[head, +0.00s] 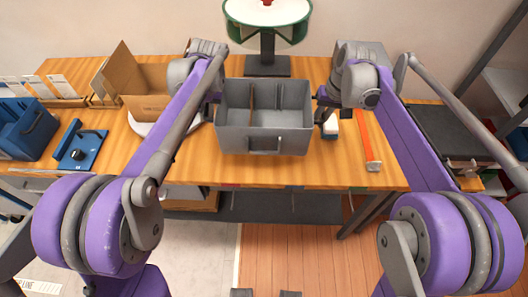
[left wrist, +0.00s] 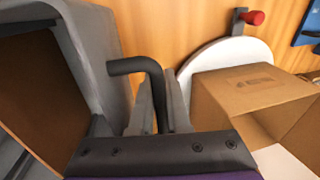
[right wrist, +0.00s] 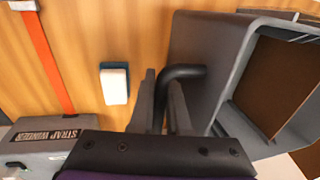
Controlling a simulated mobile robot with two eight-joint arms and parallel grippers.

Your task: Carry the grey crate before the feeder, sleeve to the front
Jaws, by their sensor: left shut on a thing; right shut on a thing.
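The grey crate (head: 232,140) is upright in front of the green round device on a black stand (head: 267,66), probably the feeder. Brown dividers show inside. My left gripper (head: 214,97) is shut on the crate's left black handle (left wrist: 140,66). My right gripper (head: 321,100) is shut on the right black handle (right wrist: 182,72). Both wrist views show the fingers around the handle bars. I cannot tell whether the crate's base touches the table.
The wooden table (head: 200,172) has an open cardboard box (head: 145,95) on a white round plate left of the crate. A white-and-blue block (head: 330,125) and an orange strap (head: 368,140) lie to the right. A blue device (head: 80,147) and blue bin (head: 30,130) stand farther left.

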